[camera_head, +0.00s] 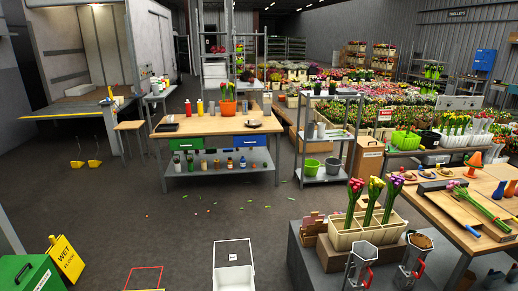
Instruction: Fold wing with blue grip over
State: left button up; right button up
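On the wooden table (424,207) at the right lies a flat wooden board (458,211) with dark edge strips. A small blue piece (473,230), which looks like a grip, is at its near edge. A small red piece (444,171) is at its far side. A bunch of tulips (484,203) with pink heads and green stems lies across the board. Which panel the blue piece belongs to, and whether that panel is flat or raised, I cannot tell at this size. Neither of my grippers shows in the head view.
A cream divided crate (366,232) with upright tulip bunches stands left of the table. Two metal jugs (361,264) with red handles stand in front. A wooden workbench (215,124) stands farther back; open floor lies left.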

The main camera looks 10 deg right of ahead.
aim_at(464, 219)
jog(key=i+l+u, duration=0.1)
jog(key=l+u, duration=0.25)
jog(key=l, duration=0.35)
jog(key=l+u, duration=0.35)
jog(key=l, duration=0.3)
jog(key=k+l+u, duration=0.1)
jog(key=l+u, duration=0.3)
jog(key=l, duration=0.3)
jog(key=l+z, duration=0.3)
jog(key=l, duration=0.2)
jog(key=i+l+z, duration=0.25)
jog(key=l, duration=0.25)
jog(key=z, duration=0.5)
jog(key=l+z, duration=0.1)
jog(key=z, duration=0.85)
jog(key=i+z, duration=0.1)
jog(key=z, duration=0.4)
